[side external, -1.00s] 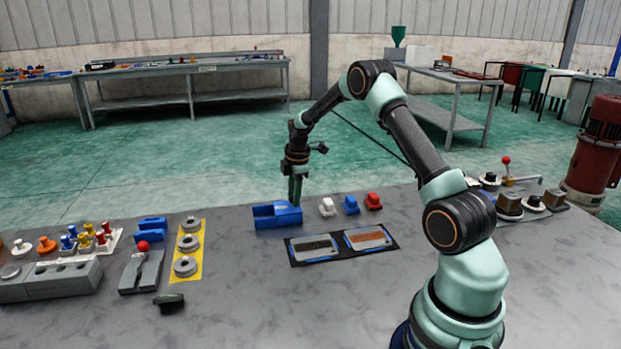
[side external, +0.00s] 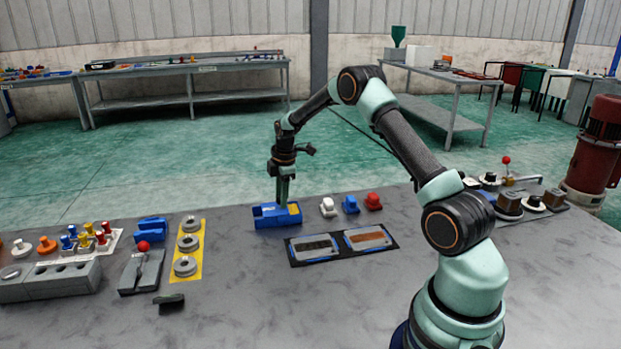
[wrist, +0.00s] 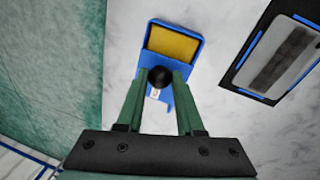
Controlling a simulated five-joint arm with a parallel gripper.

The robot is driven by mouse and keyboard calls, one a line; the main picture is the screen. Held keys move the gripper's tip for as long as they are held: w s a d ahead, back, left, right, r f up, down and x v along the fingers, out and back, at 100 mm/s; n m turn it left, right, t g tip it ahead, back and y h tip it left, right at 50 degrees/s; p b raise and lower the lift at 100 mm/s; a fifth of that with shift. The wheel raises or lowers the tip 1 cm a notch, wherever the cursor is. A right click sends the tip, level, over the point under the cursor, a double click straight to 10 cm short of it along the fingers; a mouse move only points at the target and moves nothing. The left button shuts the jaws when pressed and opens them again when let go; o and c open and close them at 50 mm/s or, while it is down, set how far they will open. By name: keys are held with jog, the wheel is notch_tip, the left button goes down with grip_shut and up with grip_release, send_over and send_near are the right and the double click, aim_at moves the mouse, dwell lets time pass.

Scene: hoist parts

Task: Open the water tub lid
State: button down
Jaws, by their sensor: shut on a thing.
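The small blue tub (side external: 268,220) stands on the grey bench, left of centre in the side view. In the wrist view, the tub (wrist: 147,39) has a yellow area (wrist: 172,43) showing at its far end. A dark round knob (wrist: 160,77) sits between the fingers of my gripper (wrist: 160,82), which is shut on it. In the side view, my gripper (side external: 283,203) points down over the tub. The fingers and the knob hide part of the tub and its lid.
A black mat with two framed panels (side external: 314,247) lies close in front of the tub. White (side external: 327,208), blue (side external: 350,205) and red (side external: 373,202) pieces stand to its right. A yellow strip with grey rings (side external: 187,242) lies to the left.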

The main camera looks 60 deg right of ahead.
aim_at(269, 208)
jog(key=shift+w+a, duration=1.2)
jog(key=shift+a, duration=0.05)
jog(key=c, duration=0.5)
grip_release()
jog(key=shift+c, duration=0.2)
notch_tip(269, 208, up, 12)
jog(key=s, duration=0.2)
jog(key=shift+a, duration=0.4)
